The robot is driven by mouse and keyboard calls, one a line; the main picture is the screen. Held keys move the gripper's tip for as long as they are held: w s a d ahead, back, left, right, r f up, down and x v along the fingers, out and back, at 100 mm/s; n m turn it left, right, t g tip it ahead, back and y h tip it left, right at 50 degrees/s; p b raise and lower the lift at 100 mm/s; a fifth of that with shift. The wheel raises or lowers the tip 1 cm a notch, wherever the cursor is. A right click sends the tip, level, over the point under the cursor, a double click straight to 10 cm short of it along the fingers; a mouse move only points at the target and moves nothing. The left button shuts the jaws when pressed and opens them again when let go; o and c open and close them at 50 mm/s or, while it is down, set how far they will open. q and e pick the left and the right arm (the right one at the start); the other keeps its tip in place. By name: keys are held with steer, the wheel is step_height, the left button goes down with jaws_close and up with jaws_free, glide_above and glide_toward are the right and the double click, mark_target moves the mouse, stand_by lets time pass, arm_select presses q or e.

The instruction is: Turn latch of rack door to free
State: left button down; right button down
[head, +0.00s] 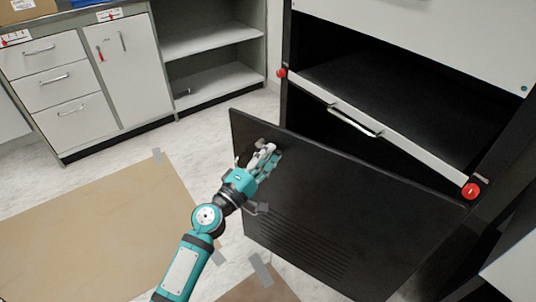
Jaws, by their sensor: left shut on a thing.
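The black rack door (350,205) stands swung open at an angle in front of the rack, with vent slots low on its face. My left gripper (268,158) reaches up from below to the upper left part of the door, near its free edge. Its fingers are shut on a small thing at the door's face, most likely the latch. The fingers cover the latch, so I cannot make out its shape or which way it is turned. My right gripper is not in view.
Behind the door, the rack holds a sliding shelf with a white front (400,135), a handle and red knobs (471,191) at its ends. White cabinets (65,85) and open shelving (215,80) line the back. Brown sheets (100,220) lie on the pale floor.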

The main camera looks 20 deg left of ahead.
arm_select(q)
steer(key=c, duration=1.3)
jaws_free()
steer(key=v, duration=1.2)
steer(key=shift+a, duration=0.1)
